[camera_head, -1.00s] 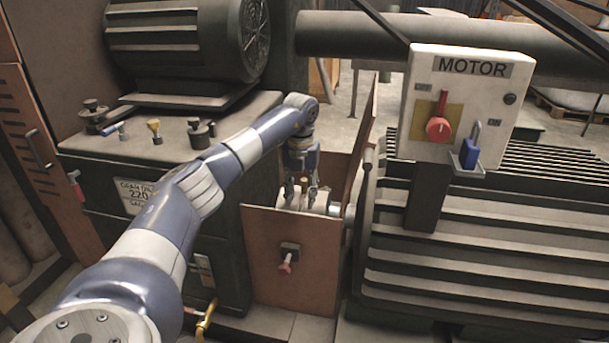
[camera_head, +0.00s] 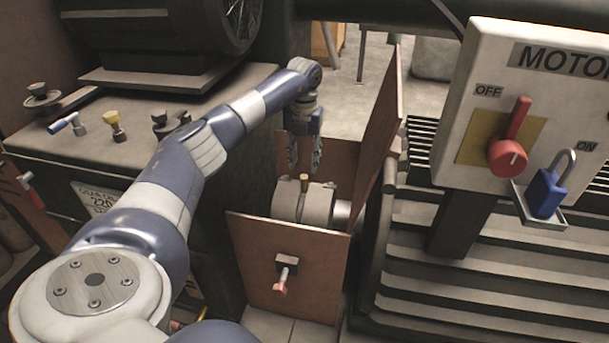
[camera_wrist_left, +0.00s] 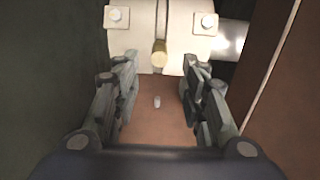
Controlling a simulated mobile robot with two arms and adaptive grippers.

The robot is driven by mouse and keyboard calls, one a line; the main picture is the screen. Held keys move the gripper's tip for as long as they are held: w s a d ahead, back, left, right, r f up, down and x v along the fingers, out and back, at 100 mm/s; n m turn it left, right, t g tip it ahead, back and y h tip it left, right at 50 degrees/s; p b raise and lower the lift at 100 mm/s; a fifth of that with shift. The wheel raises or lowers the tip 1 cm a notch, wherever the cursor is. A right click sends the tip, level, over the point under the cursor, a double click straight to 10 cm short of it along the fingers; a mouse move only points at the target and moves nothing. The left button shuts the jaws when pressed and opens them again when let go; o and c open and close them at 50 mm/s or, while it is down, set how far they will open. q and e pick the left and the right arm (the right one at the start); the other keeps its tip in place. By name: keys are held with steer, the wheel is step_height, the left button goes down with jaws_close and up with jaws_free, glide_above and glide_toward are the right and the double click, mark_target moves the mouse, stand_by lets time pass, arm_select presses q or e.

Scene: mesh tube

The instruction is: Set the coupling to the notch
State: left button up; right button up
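The coupling (camera_head: 302,203) is a pale grey cylinder on a shaft between the gearbox and the motor, behind a low brown guard panel. A small brass-coloured piece (camera_head: 304,183) stands up at its top middle. In the left wrist view the coupling (camera_wrist_left: 185,50) fills the top, with two bolted pads and the brass piece (camera_wrist_left: 160,55) between them. My left gripper (camera_head: 305,165) points down just above and behind the coupling. In the wrist view its fingers (camera_wrist_left: 160,97) are apart with nothing between them. My right gripper is not in view. I cannot make out a notch.
The brown guard panel (camera_head: 285,270) with a red-tipped latch stands in front, and a raised brown panel (camera_head: 378,135) stands at the right. A motor switch box (camera_head: 530,90) with a red handle at OFF and a blue padlock (camera_head: 547,190) is further right.

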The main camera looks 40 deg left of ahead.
mark_target(304, 176)
arm_select(q)
step_height(304, 176, down, 8)
steer(key=shift+r+b, duration=0.1)
steer(key=shift+b, duration=0.3)
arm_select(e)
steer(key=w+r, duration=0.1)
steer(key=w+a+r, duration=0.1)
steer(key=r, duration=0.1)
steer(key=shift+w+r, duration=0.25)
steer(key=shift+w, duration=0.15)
arm_select(q)
jaws_close()
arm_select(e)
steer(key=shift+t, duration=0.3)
